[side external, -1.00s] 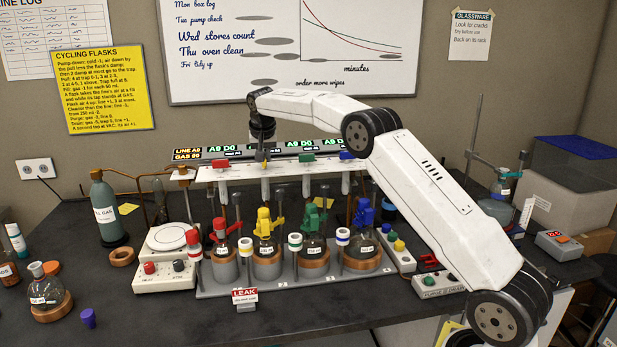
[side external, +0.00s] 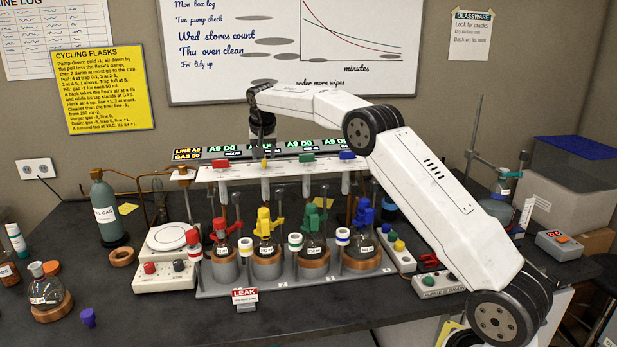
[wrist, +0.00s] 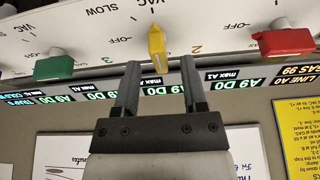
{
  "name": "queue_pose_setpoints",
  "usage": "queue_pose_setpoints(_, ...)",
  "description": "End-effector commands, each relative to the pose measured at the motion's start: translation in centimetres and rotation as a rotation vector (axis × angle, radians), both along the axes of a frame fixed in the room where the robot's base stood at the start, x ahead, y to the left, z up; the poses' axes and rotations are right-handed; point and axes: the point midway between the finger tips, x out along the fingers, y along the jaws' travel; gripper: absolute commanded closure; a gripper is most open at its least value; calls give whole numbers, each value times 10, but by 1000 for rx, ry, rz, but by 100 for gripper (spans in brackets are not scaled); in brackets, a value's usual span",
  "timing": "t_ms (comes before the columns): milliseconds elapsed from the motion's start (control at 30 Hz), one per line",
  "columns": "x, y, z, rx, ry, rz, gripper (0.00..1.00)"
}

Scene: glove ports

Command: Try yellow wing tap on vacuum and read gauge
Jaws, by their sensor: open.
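The yellow wing tap (wrist: 157,40) sits on the white manifold, its wing in line with the mark under VAC. In the side view the yellow tap (side external: 264,164) looks narrow, while the other taps look wide. My gripper (wrist: 160,63) is open, its fingers on either side of the yellow tap's near end; I cannot tell whether they touch it. In the side view my gripper (side external: 263,146) is just above the tap, fingers hard to see. The gauge strip (wrist: 237,85) shows green A9 D0 readouts.
The red tap (side external: 222,161), green tap (side external: 306,157) and blue tap (side external: 347,155) are on the same manifold, wings across. Clamped flasks (side external: 267,250) stand below. A LEAK sign (side external: 245,296) stands in front.

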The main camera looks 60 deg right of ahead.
Motion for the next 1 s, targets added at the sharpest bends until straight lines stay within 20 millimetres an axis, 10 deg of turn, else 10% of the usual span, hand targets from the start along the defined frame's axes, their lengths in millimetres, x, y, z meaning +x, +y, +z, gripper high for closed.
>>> queue_pose_setpoints(500,-16,17,56,-1,-2,0,46)
queue_pose_setpoints(1000,-18,19,61,0,0,1,46)
